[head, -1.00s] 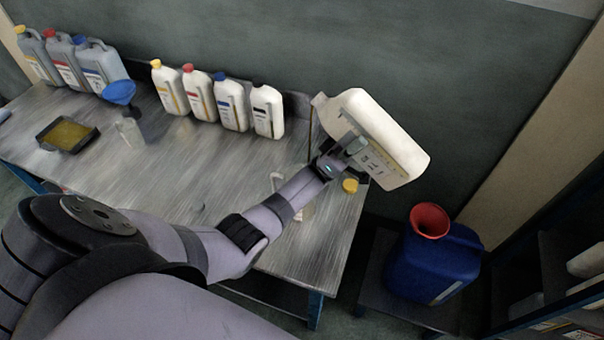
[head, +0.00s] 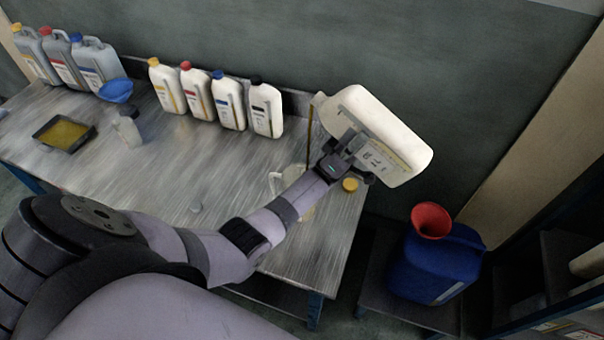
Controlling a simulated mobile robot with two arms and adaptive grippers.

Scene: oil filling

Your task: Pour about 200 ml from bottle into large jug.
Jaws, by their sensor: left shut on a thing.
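My left gripper (head: 352,152) is shut on the white bottle (head: 390,125), above the right end of the table. A thin brown stream of oil (head: 309,130) falls from the mouth toward a clear jug (head: 276,183) on the table. My left forearm hides most of the jug, so its oil level cannot be read. A yellow cap (head: 350,185) lies on the table right of the jug. My right gripper is not in view.
Several white bottles (head: 230,108) and grey canisters (head: 97,66) stand along the table's back. A blue funnel (head: 116,91), small clear container (head: 128,130) and oil tray (head: 64,133) are at left. A blue canister (head: 437,265) with red funnel (head: 431,220) stands lower right.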

